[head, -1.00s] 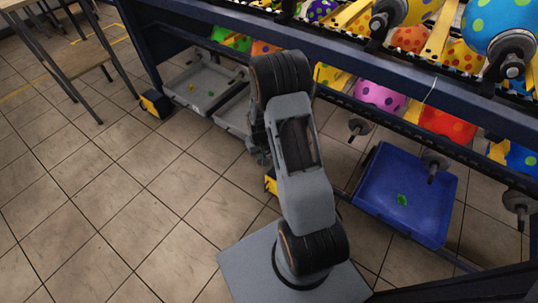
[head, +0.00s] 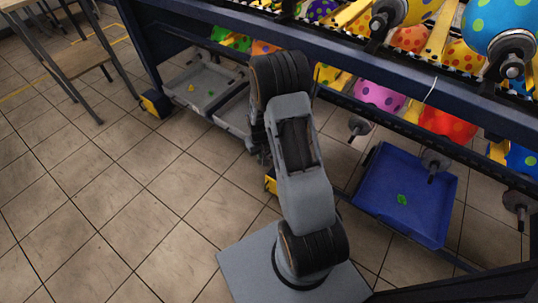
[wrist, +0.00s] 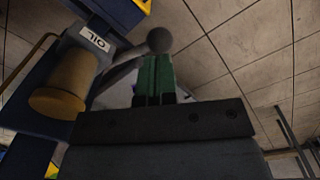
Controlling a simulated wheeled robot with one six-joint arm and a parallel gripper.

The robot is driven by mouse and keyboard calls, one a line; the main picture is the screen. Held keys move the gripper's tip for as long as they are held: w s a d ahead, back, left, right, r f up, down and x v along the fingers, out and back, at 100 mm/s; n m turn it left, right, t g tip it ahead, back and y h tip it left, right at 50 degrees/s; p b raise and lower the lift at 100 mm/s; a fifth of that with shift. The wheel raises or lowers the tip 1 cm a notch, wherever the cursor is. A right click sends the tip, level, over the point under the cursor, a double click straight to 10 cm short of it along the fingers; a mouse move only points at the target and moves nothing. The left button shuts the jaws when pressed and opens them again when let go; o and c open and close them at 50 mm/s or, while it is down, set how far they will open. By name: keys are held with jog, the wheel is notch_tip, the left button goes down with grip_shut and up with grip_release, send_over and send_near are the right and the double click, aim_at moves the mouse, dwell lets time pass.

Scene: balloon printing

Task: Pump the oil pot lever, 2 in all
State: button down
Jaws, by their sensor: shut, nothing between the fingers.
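In the wrist view, the oil pot (wrist: 65,82) is a brass-coloured cup on a dark blue frame at the left, beside a label reading OIL (wrist: 93,38). Its grey lever (wrist: 125,55) reaches right and ends in a dark round knob (wrist: 158,40). My gripper (wrist: 156,60) has its green fingers shut together with nothing between them. The fingertips are right at the knob, just below it in the picture; I cannot tell whether they touch. In the head view my arm hides the oil pot and lever.
A dark blue machine frame (head: 385,82) with balloons crosses the upper right. A blue tray (head: 375,205) lies on the floor at the right, and grey trays (head: 195,92) stand at the upper left. The tiled floor (head: 110,215) at the left is clear.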

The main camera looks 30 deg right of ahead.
jog(key=shift+f, duration=0.15)
notch_tip(320, 180, down, 8)
jog(key=b, duration=0.6)
jog(key=shift+f, duration=0.25)
dwell(0.9)
notch_tip(320, 180, up, 11)
jog(key=p, duration=0.8)
jog(key=shift+r, duration=0.1)
